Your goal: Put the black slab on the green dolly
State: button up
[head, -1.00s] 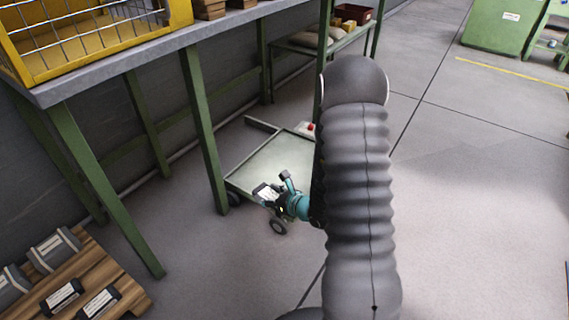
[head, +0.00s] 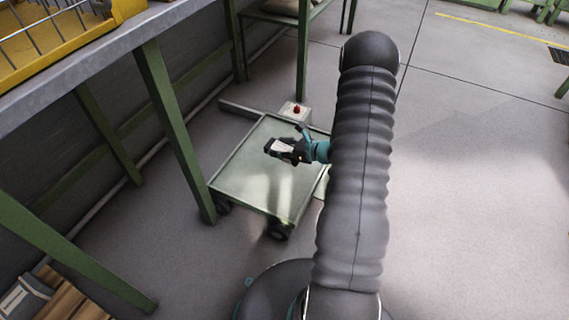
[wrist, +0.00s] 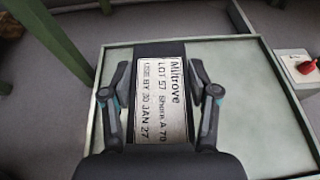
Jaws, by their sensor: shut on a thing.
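The black slab (wrist: 160,48) has a pale printed label and sits between the two fingers of my gripper (wrist: 161,95) in the wrist view. My gripper is shut on it. In the head view my gripper (head: 301,148) holds the slab (head: 281,147) over the middle of the green dolly (head: 245,185). The dolly has a flat, pale green top with a raised rim and dark wheels. Its top (wrist: 250,120) also shows under the slab in the wrist view and is bare. The exact gap between slab and dolly top is hard to tell.
A box with a red button (head: 295,110) stands at the dolly's far edge. A workbench (head: 110,50) on green legs, with a yellow wire crate (head: 60,30), is at the left. A wooden pallet (head: 60,300) is at lower left. Open floor lies at the right.

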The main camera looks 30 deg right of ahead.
jog(key=s+d+f, duration=0.3)
jog(key=d+f, duration=0.1)
jog(key=d, duration=0.5)
jog(key=b, duration=0.2)
send_over(278, 167)
jog(key=shift+n+g, duration=0.3)
notch_tip(278, 167, down, 7)
jog(key=shift+a+f, duration=0.1)
jog(key=shift+f, duration=1.9)
jog(key=shift+f, duration=0.1)
jog(key=shift+f, duration=0.1)
jog(key=o, duration=1.4)
